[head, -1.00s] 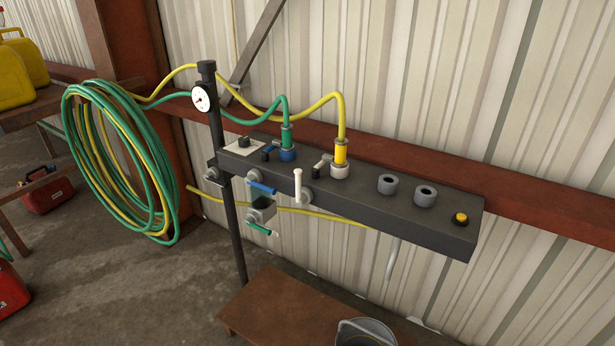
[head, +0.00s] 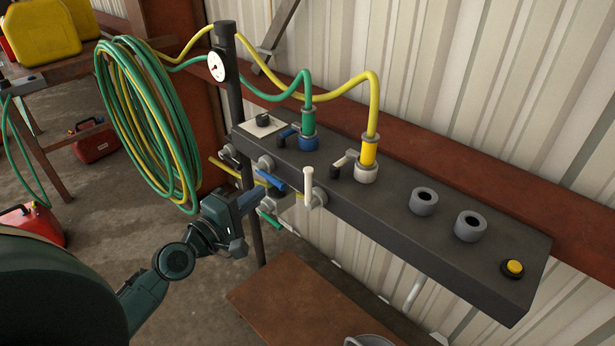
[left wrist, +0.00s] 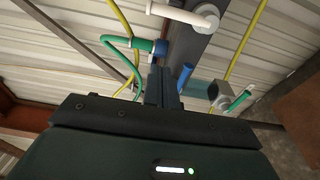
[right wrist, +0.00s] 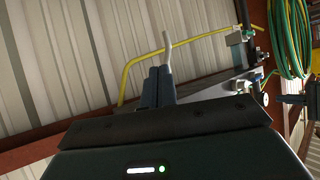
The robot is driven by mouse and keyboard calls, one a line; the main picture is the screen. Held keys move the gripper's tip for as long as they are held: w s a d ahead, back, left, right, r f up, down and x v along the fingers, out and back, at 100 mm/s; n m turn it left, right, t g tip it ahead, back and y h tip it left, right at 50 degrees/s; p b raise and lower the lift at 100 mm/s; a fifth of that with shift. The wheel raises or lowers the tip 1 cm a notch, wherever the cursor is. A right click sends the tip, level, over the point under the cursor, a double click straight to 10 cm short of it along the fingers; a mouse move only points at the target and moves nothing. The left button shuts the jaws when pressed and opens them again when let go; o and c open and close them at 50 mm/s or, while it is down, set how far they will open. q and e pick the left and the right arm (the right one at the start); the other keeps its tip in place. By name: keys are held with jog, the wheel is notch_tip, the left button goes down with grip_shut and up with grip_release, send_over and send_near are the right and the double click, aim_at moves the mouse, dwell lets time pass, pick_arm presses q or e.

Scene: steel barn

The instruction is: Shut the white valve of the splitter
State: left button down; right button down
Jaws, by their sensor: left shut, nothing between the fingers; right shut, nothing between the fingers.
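The splitter is a long dark bar (head: 400,205) along the wall rail. Its white valve handle (head: 308,187) stands upright on the bar's front face, and it also shows at the top of the left wrist view (left wrist: 178,13). My left gripper (head: 248,200) is shut and empty, below and left of the white handle, close to the blue handle (head: 270,181) and apart from the white one. Its closed fingers (left wrist: 161,75) show in the left wrist view. My right gripper (right wrist: 159,75) is shut and empty in its wrist view, with a pale bent pipe beyond its tips. It is outside the head view.
A green handle (head: 269,218) hangs below the blue one. Green and yellow hoses rise from the bar's top, beside small levers. A gauge (head: 217,67) is on the post. A hose coil (head: 150,125) hangs behind. A brown table (head: 300,305) stands below.

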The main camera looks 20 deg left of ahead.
aim_at(310, 188)
pick_arm(q)
jog(key=w+d+p, duration=0.2)
jog(key=w, duration=0.8)
jog(key=shift+s+d+p, duration=0.45)
jog(key=shift+s+d, duration=0.2)
jog(key=shift+d, duration=0.25)
jog(key=shift+s+d+p, duration=0.45)
jog(key=shift+s+d, duration=0.15)
jog(key=shift+d, duration=0.25)
pick_arm(e)
jog(key=shift+s+d+r+m+h, duration=0.15)
jog(key=shift+d+h, duration=0.05)
jog(key=shift+d, duration=0.25)
jog(key=shift+s+d+r+m+h, duration=0.1)
jog(key=shift+d+m+h, duration=0.1)
jog(key=shift+d, duration=0.2)
